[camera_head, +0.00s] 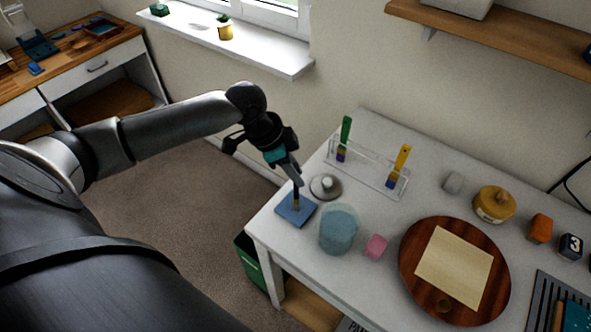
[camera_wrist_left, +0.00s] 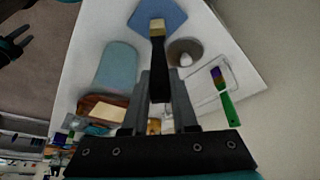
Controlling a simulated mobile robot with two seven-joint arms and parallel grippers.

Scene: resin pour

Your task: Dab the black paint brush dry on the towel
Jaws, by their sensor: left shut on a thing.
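My left gripper (camera_head: 294,178) is shut on the black paint brush (camera_wrist_left: 158,70) and holds it roughly upright, bristles down. In the head view the brush (camera_head: 296,197) is over the blue towel (camera_head: 304,217), at the table's left corner. In the left wrist view the pale bristle tip lies over the edge of the towel (camera_wrist_left: 165,10). I cannot tell whether the bristles touch the cloth. A dark gripper shape with a teal part, apparently my right gripper (camera_wrist_left: 14,44), shows at the upper left of the wrist view; its jaw opening is unclear.
A clear rack (camera_head: 365,176) holds a green-handled and a yellow-handled brush. A pink block (camera_head: 376,246) and a round wooden board (camera_head: 417,286) are farther right.

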